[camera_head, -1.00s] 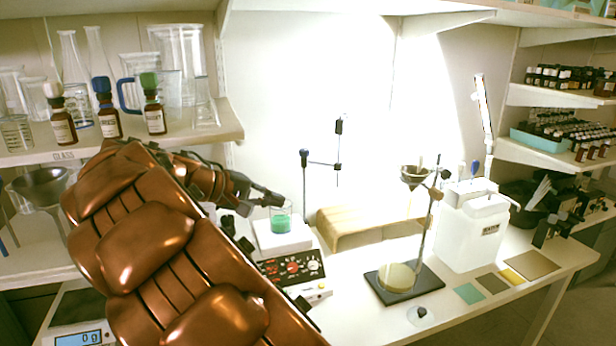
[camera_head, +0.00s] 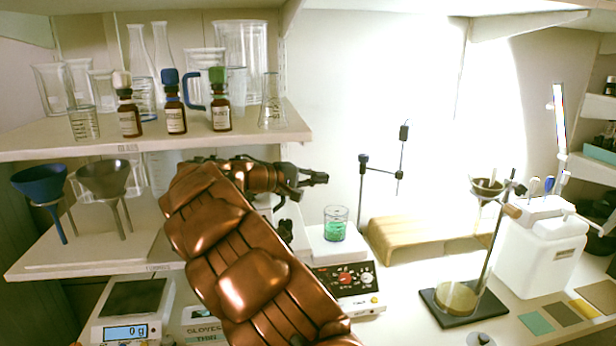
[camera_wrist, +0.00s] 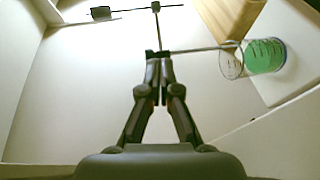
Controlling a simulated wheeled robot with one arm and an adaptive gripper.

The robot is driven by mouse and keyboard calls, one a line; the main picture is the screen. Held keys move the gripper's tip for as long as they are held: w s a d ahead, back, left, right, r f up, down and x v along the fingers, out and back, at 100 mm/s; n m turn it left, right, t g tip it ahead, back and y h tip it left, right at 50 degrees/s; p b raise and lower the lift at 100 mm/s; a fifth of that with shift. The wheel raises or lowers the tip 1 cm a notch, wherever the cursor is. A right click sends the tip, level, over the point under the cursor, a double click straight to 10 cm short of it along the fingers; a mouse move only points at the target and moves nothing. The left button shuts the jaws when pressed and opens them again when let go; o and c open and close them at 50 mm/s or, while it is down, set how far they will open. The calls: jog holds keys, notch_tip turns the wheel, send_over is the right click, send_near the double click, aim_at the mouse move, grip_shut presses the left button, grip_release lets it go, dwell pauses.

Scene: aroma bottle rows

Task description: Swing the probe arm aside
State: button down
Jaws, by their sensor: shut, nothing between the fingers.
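The beaker stands on the white plate of a stirrer (camera_head: 345,282). My gripper (camera_head: 325,179) is shut and empty, above and slightly left of the beaker. In the wrist view my gripper's tips (camera_wrist: 157,56) appear close to where the thin rods (camera_wrist: 200,49) meet; touching cannot be told.
A wooden stand (camera_head: 410,242) lies behind the stirrer. A shelf (camera_head: 130,145) of bottles and glassware is at upper left, with funnels and a scale (camera_head: 130,310) below.

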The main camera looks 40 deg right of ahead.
jog(key=p+x, duration=0.4)
jog(key=x, duration=1.4)
jog(key=shift+d, duration=0.2)
jog(key=shift+s+f+b, duration=0.1)
jog(key=shift+f+b, duration=0.15)
jog(key=shift+b, duration=0.15)
